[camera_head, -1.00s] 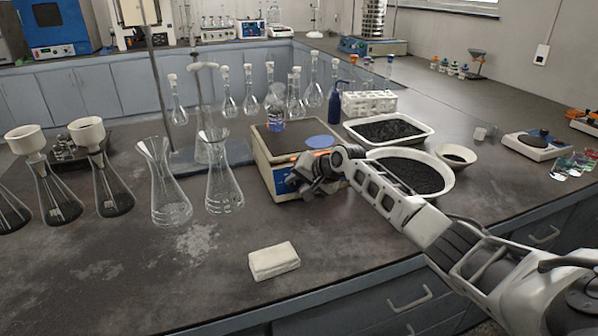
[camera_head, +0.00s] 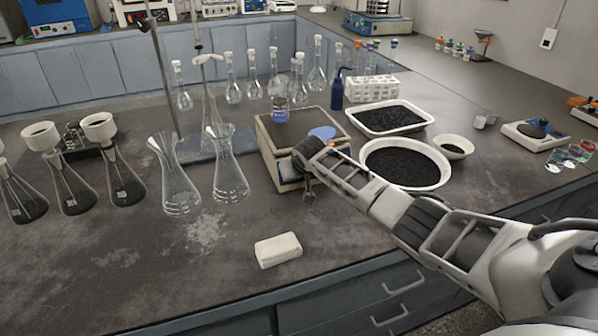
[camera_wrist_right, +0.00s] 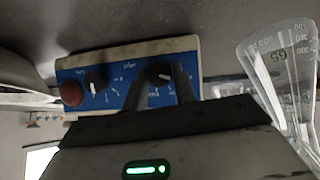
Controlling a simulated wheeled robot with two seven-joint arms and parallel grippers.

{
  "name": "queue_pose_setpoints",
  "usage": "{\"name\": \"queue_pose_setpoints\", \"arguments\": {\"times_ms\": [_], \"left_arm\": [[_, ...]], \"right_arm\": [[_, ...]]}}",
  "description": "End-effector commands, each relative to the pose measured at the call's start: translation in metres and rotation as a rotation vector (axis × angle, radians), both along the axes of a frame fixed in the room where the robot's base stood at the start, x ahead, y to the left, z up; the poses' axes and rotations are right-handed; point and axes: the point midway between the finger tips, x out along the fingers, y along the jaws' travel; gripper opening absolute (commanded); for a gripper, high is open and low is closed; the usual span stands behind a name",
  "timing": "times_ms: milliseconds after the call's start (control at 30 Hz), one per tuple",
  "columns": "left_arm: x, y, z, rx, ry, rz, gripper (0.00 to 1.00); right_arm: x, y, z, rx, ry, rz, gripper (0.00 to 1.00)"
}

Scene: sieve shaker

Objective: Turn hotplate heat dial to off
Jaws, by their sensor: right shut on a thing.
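The hotplate (camera_head: 282,135) is a boxy unit with a dark top, standing mid-bench. One dial (camera_wrist_right: 96,80) is free beside the button. My right gripper (camera_wrist_right: 160,82) is shut on the other dial (camera_wrist_right: 158,71), a finger on each side. The panel lettering is too small to read surely. In the head view my right gripper (camera_head: 308,190) is at the hotplate's front. My left gripper is out of view.
Glass flasks (camera_head: 228,172) stand left of the hotplate, and a retort stand (camera_head: 165,90) is behind them. White trays of black grains (camera_head: 445,175) lie to the right. A white block (camera_head: 278,250) is near the front edge. The bench front is otherwise clear.

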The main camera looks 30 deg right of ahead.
Motion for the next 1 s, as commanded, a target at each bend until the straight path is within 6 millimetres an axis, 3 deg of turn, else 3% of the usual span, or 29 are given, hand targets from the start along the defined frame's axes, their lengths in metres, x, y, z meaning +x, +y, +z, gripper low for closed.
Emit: {"name": "queue_pose_setpoints", "arguments": {"times_ms": [300,833,867,900,933,1000], "left_arm": [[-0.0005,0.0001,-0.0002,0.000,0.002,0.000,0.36],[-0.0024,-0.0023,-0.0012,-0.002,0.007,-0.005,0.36],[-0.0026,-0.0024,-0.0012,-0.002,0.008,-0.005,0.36],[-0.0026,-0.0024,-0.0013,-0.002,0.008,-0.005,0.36],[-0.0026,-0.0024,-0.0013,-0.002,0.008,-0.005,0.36],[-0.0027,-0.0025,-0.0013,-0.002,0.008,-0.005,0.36]], "right_arm": [[-0.0007,0.0004,-0.0015,-0.108,0.029,0.042,0.04],[-0.0007,0.0003,-0.0015,-0.130,0.034,0.051,0.04],[-0.0008,0.0003,-0.0016,-0.130,0.034,0.051,0.30],[-0.0007,0.0003,-0.0015,-0.130,0.034,0.051,0.41],[-0.0007,0.0003,-0.0015,-0.129,0.034,0.052,0.48],[-0.0005,0.0005,-0.0013,-0.129,0.033,0.051,0.48]]}}
